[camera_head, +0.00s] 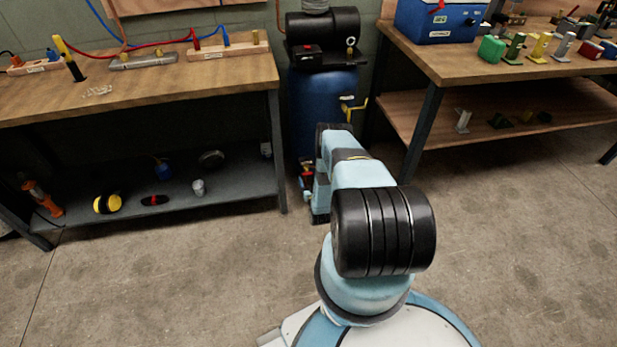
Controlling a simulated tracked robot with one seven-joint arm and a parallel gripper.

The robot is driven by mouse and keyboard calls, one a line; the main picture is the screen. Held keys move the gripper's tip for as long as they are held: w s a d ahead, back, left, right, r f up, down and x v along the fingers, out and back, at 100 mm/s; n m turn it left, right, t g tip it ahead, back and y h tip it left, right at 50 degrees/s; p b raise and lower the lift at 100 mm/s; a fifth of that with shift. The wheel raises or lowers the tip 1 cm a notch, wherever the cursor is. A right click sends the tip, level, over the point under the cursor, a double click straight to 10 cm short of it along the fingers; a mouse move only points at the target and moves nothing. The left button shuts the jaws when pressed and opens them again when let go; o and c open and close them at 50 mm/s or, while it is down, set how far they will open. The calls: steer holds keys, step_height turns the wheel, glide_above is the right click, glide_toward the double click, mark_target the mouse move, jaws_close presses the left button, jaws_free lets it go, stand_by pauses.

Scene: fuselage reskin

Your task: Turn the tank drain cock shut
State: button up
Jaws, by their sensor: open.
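The blue tank (322,88) stands upright between the two workbenches, under a black compressor head (322,35). My arm reaches toward it and covers much of its lower front. A yellow fitting (354,106) shows at the tank's right side; I cannot tell whether it belongs to the drain cock. My gripper (307,181) is low beside the tank's base, small and partly hidden by my arm. It is open. A small red part shows just above it; I cannot tell whether that is the drain cock's handle. I see no clear contact.
The left workbench (150,85) has a lower shelf (235,185) with several small items; its leg stands close left of my arm. The right workbench (460,62) carries a blue box (440,22) and several coloured parts. The concrete floor in front is clear.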

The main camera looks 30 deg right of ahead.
mark_target(307, 172)
steer(key=shift+x, duration=1.7)
steer(key=shift+c, duration=0.2)
steer(key=c, duration=1)
steer(key=shift+d, duration=0.1)
steer(key=shift+s+m, duration=0.1)
steer(key=shift+m, duration=0.2)
steer(key=shift+s+d+f+m, duration=0.1)
steer(key=shift+m, duration=2.8)
steer(key=shift+d+f+m, duration=0.1)
steer(key=shift+m, duration=2.8)
steer(key=shift+s+d+f+m, duration=0.1)
steer(key=shift+m, duration=2.8)
steer(key=shift+a, duration=0.1)
